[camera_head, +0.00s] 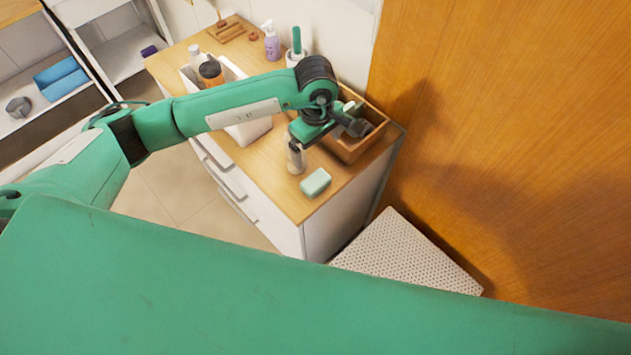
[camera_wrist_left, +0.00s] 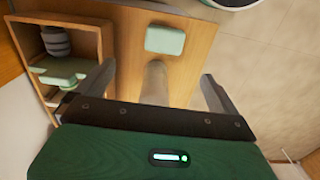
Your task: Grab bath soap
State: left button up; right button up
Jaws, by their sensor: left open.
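A pale green bath soap bar (camera_head: 315,183) lies on the wooden cart top near its front right corner. It also shows in the left wrist view (camera_wrist_left: 165,40), beyond the fingertips. My left gripper (camera_head: 358,122) is above the cart, by the wooden box. In the left wrist view its two fingers (camera_wrist_left: 158,82) are spread wide with nothing gripped. A pale bottle (camera_head: 295,157) stands behind the soap, and a blurred upright shape (camera_wrist_left: 155,83) shows between the fingers. My right gripper is not in view.
A wooden box (camera_head: 352,150) with several items stands beside the soap. A white bin (camera_head: 250,131) holds bottles farther left. A purple pump bottle (camera_head: 271,42) is at the back. An orange wood wall (camera_head: 520,120) rises on the right.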

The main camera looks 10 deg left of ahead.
pick_arm(q)
jog(key=p, duration=0.3)
send_over(314, 179)
jog(key=f, duration=0.8)
jog(key=shift+w+d+f, duration=0.15)
jog(key=shift+w, duration=0.15)
jog(key=shift+s+f+p, duration=0.1)
jog(key=shift+f+p, duration=0.25)
jog(key=shift+p, duration=0.3)
jog(key=f+p, duration=0.1)
jog(key=f, duration=0.1)
jog(key=f+p, duration=0.1)
jog(key=shift+s+f+p, duration=0.2)
jog(key=shift+f+p, duration=0.1)
jog(key=shift+f, duration=0.55)
jog(key=c, duration=1.1)
jog(key=shift+r, duration=0.1)
